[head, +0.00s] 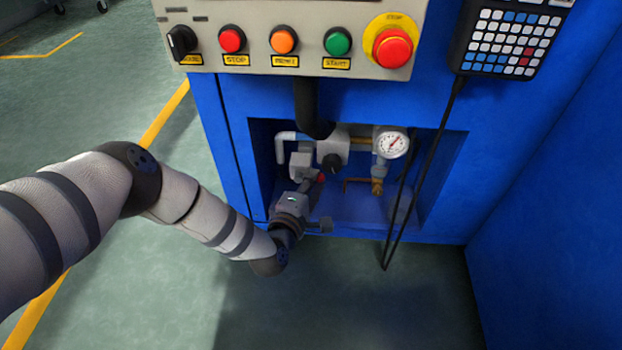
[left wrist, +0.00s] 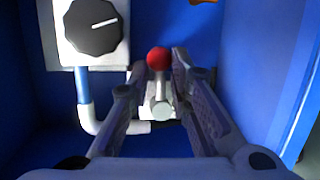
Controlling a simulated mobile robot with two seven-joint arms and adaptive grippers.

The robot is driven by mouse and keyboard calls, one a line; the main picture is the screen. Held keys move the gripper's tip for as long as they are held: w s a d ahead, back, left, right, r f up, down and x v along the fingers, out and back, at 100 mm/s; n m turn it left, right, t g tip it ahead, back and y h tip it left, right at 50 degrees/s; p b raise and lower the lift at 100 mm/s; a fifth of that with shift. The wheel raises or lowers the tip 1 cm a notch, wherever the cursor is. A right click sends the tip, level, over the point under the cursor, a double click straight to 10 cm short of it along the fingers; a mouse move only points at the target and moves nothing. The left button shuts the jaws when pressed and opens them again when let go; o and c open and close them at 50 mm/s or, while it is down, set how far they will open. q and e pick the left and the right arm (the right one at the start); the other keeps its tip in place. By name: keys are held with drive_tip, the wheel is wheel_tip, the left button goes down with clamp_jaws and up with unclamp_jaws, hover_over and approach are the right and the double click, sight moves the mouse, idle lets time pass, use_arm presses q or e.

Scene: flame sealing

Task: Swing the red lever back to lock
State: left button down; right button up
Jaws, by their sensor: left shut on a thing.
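The red lever (head: 320,179) shows as a small red knob inside the recess of the blue machine in the head view. In the left wrist view its round red ball (left wrist: 158,58) sits at the fingertips, with a pale shaft end below it. My left gripper (head: 312,184) reaches into the recess from the left. In the left wrist view my left gripper (left wrist: 161,68) has a finger on each side of the lever and is shut on it. The fingers and wrist hide much of the lever in the head view. My right gripper is not in view.
A black knob (left wrist: 92,27) on a grey block and a white bent pipe (left wrist: 100,126) are close beside the left finger. A pressure gauge (head: 391,142) and brass fitting (head: 377,186) stand right of the gripper. A black cable (head: 421,170) hangs across the recess opening.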

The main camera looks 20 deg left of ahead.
use_arm(q)
drive_tip(key=shift+f+m, duration=0.1)
drive_tip(key=shift+m, duration=0.2)
idle(0.4)
drive_tip(key=c, duration=1.6)
unclamp_jaws()
drive_tip(key=shift+c, duration=0.2)
drive_tip(key=s+r, duration=0.2)
drive_tip(key=s, duration=0.9)
drive_tip(key=shift+s+d+r, duration=0.15)
drive_tip(key=shift+s+d, duration=0.05)
drive_tip(key=shift+s, duration=0.2)
